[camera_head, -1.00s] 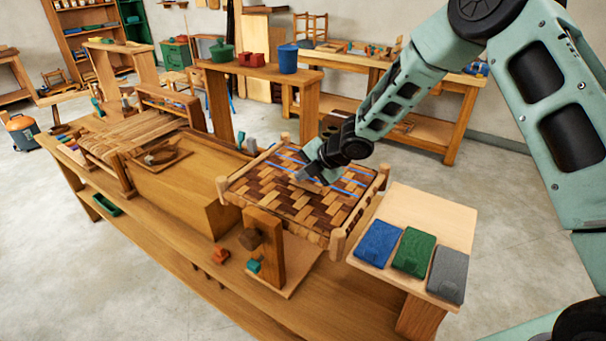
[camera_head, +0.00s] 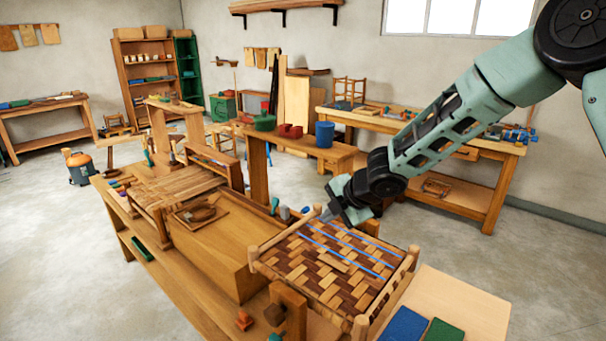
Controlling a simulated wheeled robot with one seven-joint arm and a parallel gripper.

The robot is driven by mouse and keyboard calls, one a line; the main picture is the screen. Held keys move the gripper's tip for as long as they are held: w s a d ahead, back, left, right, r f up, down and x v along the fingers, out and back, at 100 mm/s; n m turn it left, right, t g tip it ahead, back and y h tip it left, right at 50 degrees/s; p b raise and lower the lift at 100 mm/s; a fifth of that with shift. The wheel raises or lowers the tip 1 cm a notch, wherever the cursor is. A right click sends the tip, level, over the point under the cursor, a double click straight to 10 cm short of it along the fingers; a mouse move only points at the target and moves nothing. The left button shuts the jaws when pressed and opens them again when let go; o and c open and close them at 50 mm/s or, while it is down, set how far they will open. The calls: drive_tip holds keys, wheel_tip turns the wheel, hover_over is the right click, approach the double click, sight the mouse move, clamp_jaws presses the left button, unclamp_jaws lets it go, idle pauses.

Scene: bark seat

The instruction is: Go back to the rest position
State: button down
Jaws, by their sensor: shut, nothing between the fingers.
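My gripper (camera_head: 326,214) is at the end of my green arm, which reaches in from the upper right.
The workbench (camera_head: 180,284) carries the seat. A pale board (camera_head: 470,308) with blue (camera_head: 404,325) and green (camera_head: 444,330) pads lies at front right. Behind my gripper, a raised shelf (camera_head: 290,143) holds a green pot (camera_head: 265,122), red blocks and a blue cup (camera_head: 325,134).

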drive_tip(key=s+d+f+m+g+h+b, duration=0.1)
drive_tip(key=s+m, duration=0.7)
drive_tip(key=s, duration=1.1)
drive_tip(key=s+d+f+m+g+h+b, duration=0.1)
drive_tip(key=s+m+b, duration=0.7)
drive_tip(key=s, duration=1.2)
drive_tip(key=f+m+g+h, duration=0.1)
drive_tip(key=g+h, duration=0.1)
drive_tip(key=g, duration=0.1)
drive_tip(key=shift+s+d+f+g+h, duration=0.2)
drive_tip(key=shift+d+g+h, duration=0.1)
drive_tip(key=shift+g, duration=0.1)
